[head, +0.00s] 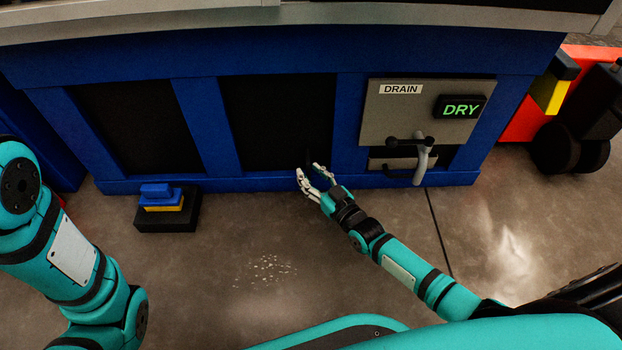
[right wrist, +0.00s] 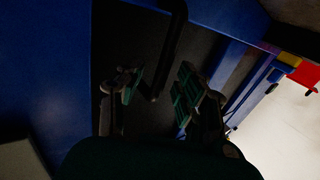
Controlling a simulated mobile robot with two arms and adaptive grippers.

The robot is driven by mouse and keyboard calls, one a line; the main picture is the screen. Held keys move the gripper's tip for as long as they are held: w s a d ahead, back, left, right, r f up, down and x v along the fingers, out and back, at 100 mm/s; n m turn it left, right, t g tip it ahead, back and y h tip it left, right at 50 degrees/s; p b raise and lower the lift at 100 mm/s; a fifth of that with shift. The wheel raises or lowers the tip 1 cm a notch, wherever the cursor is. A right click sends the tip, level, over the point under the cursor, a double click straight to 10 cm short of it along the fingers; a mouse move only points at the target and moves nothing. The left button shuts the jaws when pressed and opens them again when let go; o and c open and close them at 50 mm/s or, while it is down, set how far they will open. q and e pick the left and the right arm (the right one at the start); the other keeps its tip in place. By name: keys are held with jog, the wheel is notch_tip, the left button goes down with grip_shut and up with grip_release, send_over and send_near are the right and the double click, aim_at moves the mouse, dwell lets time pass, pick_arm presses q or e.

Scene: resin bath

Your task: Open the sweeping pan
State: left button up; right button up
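I cannot make out for sure which part is the sweeping pan. My right gripper (head: 316,172) is open in front of the dark middle panel (head: 277,115) of the blue bath frame, low near the floor. A thin dark upright bar, like a handle, shows faintly against that panel just above the fingers. In the right wrist view the dark bar (right wrist: 168,50) comes down from the top and ends between the two spread fingers of the right gripper (right wrist: 158,93). I cannot tell if they touch it. My left arm is at the left edge; its gripper is out of view.
Right of the gripper, a grey drain plate (head: 385,110) carries a lit DRY display (head: 460,108) and a lever (head: 421,160). A blue and yellow pedal block (head: 163,203) stands on the floor at left. A red wheeled thing (head: 520,118) is at far right.

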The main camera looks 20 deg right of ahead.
jog(key=shift+w, duration=0.15)
jog(key=shift+c, duration=0.2)
grip_shut()
